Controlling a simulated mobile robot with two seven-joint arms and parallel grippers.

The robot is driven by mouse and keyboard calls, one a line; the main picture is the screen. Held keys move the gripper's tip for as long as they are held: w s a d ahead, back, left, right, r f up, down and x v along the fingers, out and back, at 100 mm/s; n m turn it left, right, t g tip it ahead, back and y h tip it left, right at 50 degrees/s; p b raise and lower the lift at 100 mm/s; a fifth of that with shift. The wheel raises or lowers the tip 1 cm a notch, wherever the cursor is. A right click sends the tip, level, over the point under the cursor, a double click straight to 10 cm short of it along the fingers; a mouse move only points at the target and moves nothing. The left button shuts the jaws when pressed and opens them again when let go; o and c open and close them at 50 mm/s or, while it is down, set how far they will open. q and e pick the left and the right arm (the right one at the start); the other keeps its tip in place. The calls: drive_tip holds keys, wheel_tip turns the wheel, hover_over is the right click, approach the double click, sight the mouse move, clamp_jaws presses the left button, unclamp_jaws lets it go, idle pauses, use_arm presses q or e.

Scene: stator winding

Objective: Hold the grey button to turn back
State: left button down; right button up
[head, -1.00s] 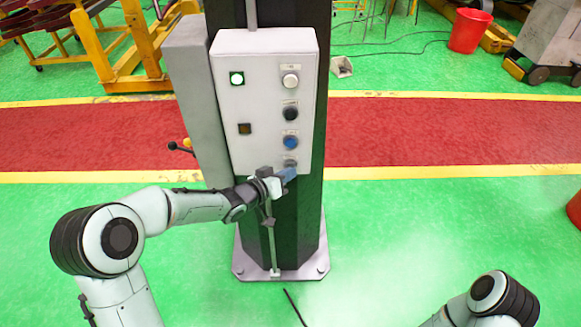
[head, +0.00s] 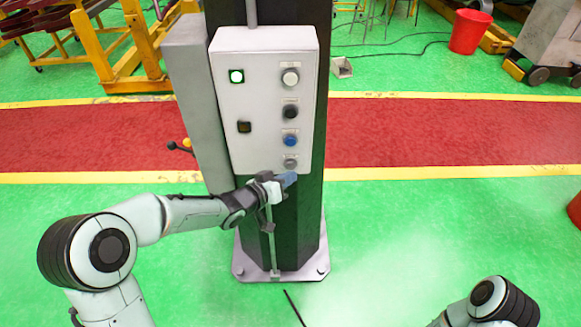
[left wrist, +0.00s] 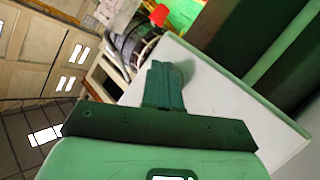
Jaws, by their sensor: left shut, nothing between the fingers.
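The grey button (head: 290,162) is the lowest in a column on the white control box (head: 262,108). It shows clear of my left gripper. My left gripper (head: 289,180) is shut and empty, with its blue-grey fingertips just below the button in the head view. In the left wrist view the shut fingers (left wrist: 160,75) point toward the white box face (left wrist: 220,98). A round grey shape (left wrist: 183,70) shows beside the fingertips, partly hidden by them. Any small gap to the box is hard to judge. My right gripper is out of view.
Above the grey button are a blue button (head: 290,140), a black button (head: 291,112) and a white button (head: 290,78). The box is on a dark column (head: 300,225).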

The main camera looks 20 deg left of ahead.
use_arm(q)
drive_tip(key=s+b, duration=0.1)
drive_tip(key=s, duration=0.1)
drive_tip(key=s+d+b, duration=0.1)
drive_tip(key=s, duration=0.1)
drive_tip(key=shift+s+d, duration=0.2)
drive_tip(key=shift+s, duration=0.15)
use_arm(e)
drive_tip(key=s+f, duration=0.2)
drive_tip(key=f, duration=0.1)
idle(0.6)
